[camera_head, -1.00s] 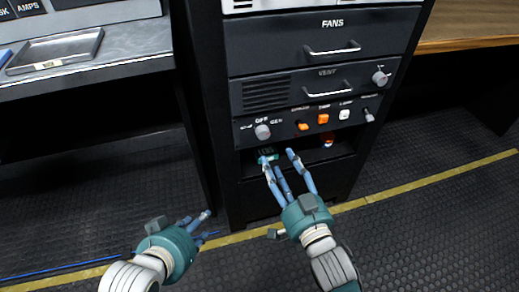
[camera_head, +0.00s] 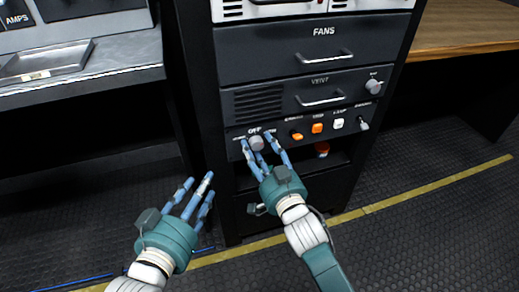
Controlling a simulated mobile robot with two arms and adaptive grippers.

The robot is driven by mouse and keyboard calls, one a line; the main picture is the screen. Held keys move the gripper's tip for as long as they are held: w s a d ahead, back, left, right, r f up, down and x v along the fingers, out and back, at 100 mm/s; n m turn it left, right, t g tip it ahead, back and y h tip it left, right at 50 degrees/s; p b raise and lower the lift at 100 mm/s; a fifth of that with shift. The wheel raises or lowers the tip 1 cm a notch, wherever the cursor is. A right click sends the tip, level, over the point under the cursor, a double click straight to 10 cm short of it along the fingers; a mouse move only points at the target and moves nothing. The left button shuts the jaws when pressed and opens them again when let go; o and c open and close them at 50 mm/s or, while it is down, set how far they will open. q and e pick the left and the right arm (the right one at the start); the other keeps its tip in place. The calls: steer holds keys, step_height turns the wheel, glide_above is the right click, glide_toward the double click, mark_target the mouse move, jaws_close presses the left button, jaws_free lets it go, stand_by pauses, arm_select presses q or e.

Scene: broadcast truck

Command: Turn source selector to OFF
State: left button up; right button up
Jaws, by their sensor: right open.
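The source selector is a grey round knob (camera_head: 256,143) at the left end of the rack's lowest control panel, with the label OFF (camera_head: 254,132) just above it. My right gripper (camera_head: 261,144) is open, with its blue fingers spread around the knob's sides. Whether the fingers touch the knob cannot be told. The knob's pointer is too small to read. My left gripper (camera_head: 196,190) is held low in front of the rack, to the left, with its fingers apart and empty.
Orange switches (camera_head: 317,128), a white switch (camera_head: 338,124) and a toggle (camera_head: 363,124) sit right of the knob. Drawers marked FANS (camera_head: 285,48) and VENT (camera_head: 300,92) are above. A grey desk (camera_head: 90,70) with a tray (camera_head: 45,62) stands left.

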steer(key=c, duration=1.2)
steer(key=shift+o, duration=0.2)
